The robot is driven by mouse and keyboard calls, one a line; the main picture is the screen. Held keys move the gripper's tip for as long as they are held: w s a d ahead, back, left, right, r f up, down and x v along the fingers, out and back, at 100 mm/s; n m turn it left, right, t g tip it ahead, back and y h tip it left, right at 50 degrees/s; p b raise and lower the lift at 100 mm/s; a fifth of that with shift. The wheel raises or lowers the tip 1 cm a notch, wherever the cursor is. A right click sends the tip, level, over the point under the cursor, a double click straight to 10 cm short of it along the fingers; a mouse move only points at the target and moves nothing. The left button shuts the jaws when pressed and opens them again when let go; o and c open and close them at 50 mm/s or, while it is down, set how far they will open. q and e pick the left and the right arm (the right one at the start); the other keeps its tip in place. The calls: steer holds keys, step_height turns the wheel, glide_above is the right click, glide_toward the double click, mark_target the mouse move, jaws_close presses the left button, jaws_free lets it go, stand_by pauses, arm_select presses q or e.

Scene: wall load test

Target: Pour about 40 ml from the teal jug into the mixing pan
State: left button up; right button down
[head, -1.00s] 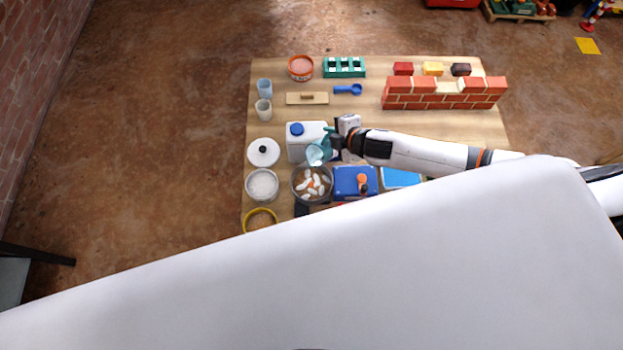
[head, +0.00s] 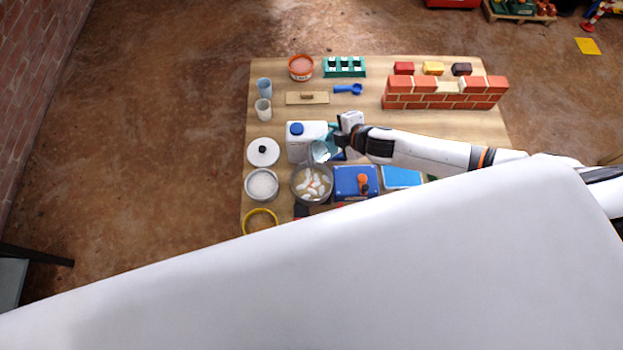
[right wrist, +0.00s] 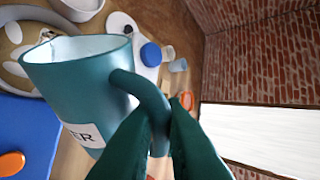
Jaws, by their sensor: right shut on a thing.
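The teal jug (head: 321,151) is held above the back edge of the mixing pan (head: 295,194), tilted with its mouth toward the pan. My right gripper (head: 340,141) is shut on the jug's handle. In the right wrist view the jug (right wrist: 75,95) has a pale inside and a white label ending in "ER"; my fingers (right wrist: 163,128) close around the handle. The grey pan holds several white pieces in a cloudy, pale liquid. I cannot make out a clear stream or the jug's liquid level. My left gripper is not in view.
A white canister with a blue cap (head: 297,129) stands close behind the jug. A white bowl (head: 262,184) and a white lid (head: 263,152) are left of the pan. A blue box (head: 347,183) sits right of it. A brick wall (head: 440,100) stands at the back right.

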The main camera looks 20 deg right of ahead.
steer(key=shift+w+d, duration=0.25)
steer(key=shift+d, duration=0.15)
steer(key=shift+w+d+r+p, duration=0.45)
steer(key=shift+d+r+p, duration=0.3)
steer(key=shift+r+p, duration=0.15)
steer(key=m+y, duration=0.1)
steer(key=d+m+g+y, duration=0.1)
steer(key=w+d+f+m+y, duration=0.1)
steer(key=shift+w+d+b, duration=0.1)
steer(key=shift+d+b, duration=0.15)
steer(key=shift+b, duration=0.15)
steer(key=shift+r, duration=0.15)
steer(key=shift+y, duration=0.3)
stand_by(1.2)
